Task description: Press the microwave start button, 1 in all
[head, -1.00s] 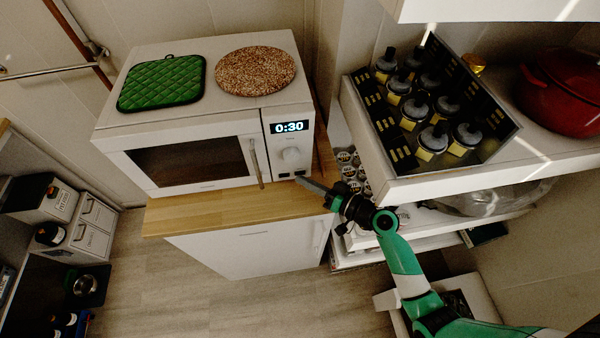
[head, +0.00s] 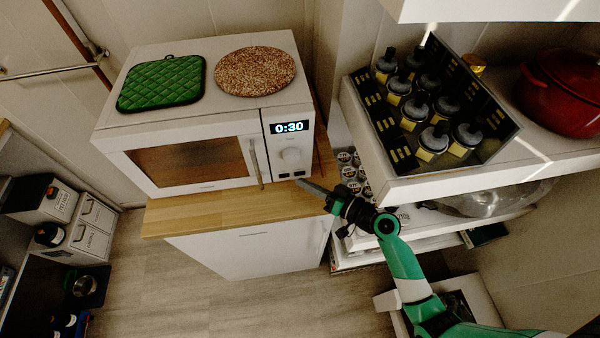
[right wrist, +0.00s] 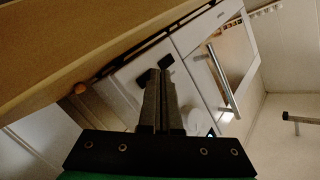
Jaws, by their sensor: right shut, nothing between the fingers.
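The white microwave (head: 190,115) stands on a wooden-topped cabinet, its display (head: 289,128) reading 0:30. Its door window (head: 188,162) glows a warm orange. Two dark buttons (head: 291,175) sit at the bottom of the control panel below a round knob (head: 291,155). My right gripper (head: 299,181) is shut and empty, its tips just below the right-hand button in the head view. In the right wrist view the shut fingertips (right wrist: 159,72) lie close to the two black buttons (right wrist: 143,78); I cannot tell if they touch. My left gripper is not in view.
A green quilted pad (head: 162,83) and a round speckled trivet (head: 255,71) lie on the microwave. The door handle (head: 255,163) is left of the panel. Shelves with a bottle crate (head: 480,150) and a red pot (head: 565,90) stand right. The wooden counter (head: 215,212) is clear in front.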

